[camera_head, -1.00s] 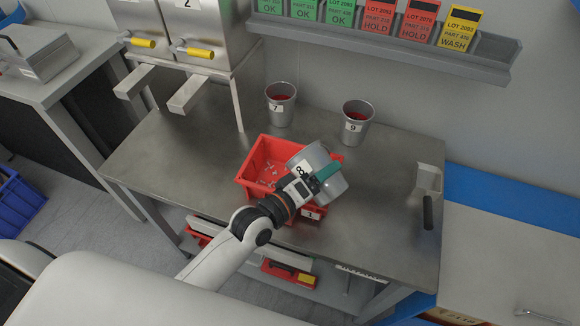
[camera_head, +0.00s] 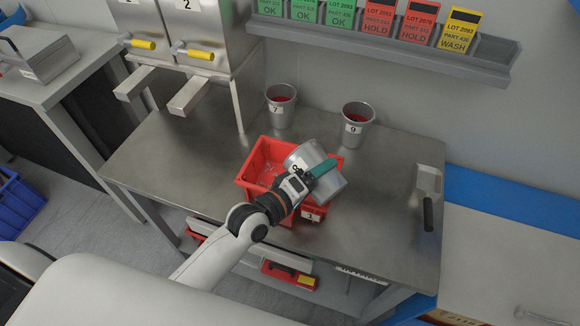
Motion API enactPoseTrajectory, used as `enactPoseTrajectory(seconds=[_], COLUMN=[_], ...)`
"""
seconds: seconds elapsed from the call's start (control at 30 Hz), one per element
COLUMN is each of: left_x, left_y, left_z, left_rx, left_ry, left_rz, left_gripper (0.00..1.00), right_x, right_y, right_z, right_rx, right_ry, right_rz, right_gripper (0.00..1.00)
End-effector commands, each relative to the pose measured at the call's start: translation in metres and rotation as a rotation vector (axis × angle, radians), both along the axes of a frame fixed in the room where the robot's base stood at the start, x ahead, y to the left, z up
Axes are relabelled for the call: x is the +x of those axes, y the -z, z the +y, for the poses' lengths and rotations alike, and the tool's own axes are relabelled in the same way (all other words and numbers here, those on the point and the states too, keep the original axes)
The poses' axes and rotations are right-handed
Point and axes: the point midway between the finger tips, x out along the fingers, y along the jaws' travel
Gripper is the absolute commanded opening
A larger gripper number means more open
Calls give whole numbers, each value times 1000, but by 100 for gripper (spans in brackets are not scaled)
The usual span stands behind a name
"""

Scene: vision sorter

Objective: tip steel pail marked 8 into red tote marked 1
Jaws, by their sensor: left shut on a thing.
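The steel pail marked 8 (camera_head: 328,188) is tilted over the right part of the red tote marked 1 (camera_head: 247,191), its mouth toward the upper left. My left gripper (camera_head: 309,178) is shut on the pail, with a teal finger against its side. The gripper hides part of the pail and of its number label. The tote stands on the steel table with its label at the front right. A few small bits show on the tote's floor. The inside of the pail is hidden. My right gripper is not in view.
Pails marked 7 (camera_head: 280,108) and 9 (camera_head: 356,126) stand upright behind the tote with red contents. A scoop (camera_head: 428,190) lies at the table's right. Hoppers with yellow handles stand at the back left. A card rail (camera_head: 390,45) is on the wall.

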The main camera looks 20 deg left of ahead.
Motion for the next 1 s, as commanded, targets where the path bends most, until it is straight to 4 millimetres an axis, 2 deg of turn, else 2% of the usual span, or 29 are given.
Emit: enactPoseTrajectory(seconds=[0.67,1.0], left_x=[6,7], left_y=[-11,-9], left_z=[8,9], left_rx=[-79,-113], left_ry=[-1,-2], left_rz=[42,65], left_gripper=[23,23], right_x=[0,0], right_y=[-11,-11], right_z=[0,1], right_rx=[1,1], right_ry=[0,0], right_rz=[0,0], right_gripper=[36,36])
